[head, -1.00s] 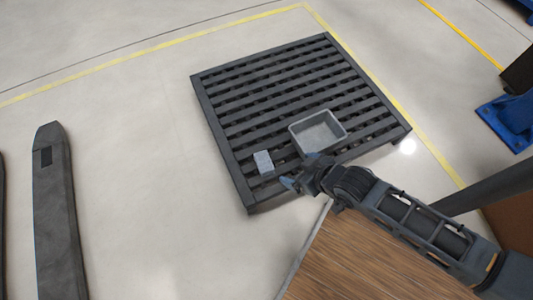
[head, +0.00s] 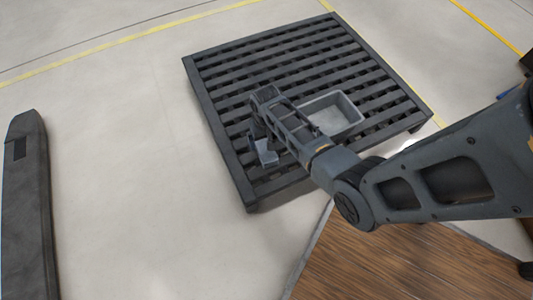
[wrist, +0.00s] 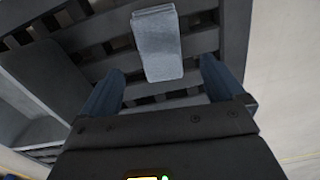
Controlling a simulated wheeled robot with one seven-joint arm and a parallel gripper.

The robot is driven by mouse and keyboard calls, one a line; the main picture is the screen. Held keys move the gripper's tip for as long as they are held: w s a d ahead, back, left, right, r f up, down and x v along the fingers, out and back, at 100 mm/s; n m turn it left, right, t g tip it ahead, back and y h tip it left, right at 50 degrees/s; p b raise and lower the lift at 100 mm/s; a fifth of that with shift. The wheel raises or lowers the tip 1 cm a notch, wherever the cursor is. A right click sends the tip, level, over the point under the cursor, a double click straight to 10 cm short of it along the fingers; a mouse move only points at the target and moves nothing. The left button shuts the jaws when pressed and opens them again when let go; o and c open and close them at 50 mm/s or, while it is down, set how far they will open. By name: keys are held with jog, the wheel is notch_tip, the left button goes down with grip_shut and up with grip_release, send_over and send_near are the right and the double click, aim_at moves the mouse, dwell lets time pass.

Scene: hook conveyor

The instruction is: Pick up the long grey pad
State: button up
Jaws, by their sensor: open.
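The long grey pad (wrist: 157,42) lies on the dark slatted pallet in the wrist view, a light grey block with its long side running away from me. My gripper (wrist: 161,82) is open, its two blue-grey fingers apart. The pad's near end lies between and just beyond the fingertips, with gaps on both sides; I see no contact. In the head view, my gripper (head: 263,150) is over the pallet's near left part, and it and the arm partly hide the pad (head: 268,157).
The slatted pallet (head: 222,122) stands on a pale floor. A grey open bin (head: 345,103) sits on it, right of my arm; its edge also shows at left in the wrist view (wrist: 30,135). A wooden surface (head: 385,260) is in front. A dark fork-like bar (head: 32,205) lies at left.

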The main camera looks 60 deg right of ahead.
notch_tip(320, 180, down, 6)
jog(key=b, duration=0.3)
jog(key=shift+f+b, duration=0.25)
jog(key=shift+b, duration=0.05)
jog(key=c, duration=1.1)
jog(key=shift+r, duration=0.15)
jog(key=shift+c, duration=0.2)
jog(key=shift+r+p, duration=0.55)
jog(key=shift+r, duration=0.05)
notch_tip(320, 180, up, 3)
jog(key=shift+f+p, duration=0.1)
jog(key=shift+p, duration=0.85)
jog(key=s+a+r+p, duration=0.5)
jog(key=a+r, duration=0.1)
jog(key=a, duration=0.4)
jog(key=shift+a+r+p, duration=0.3)
jog(key=shift+r, duration=0.1)
jog(key=shift+s, duration=0.1)
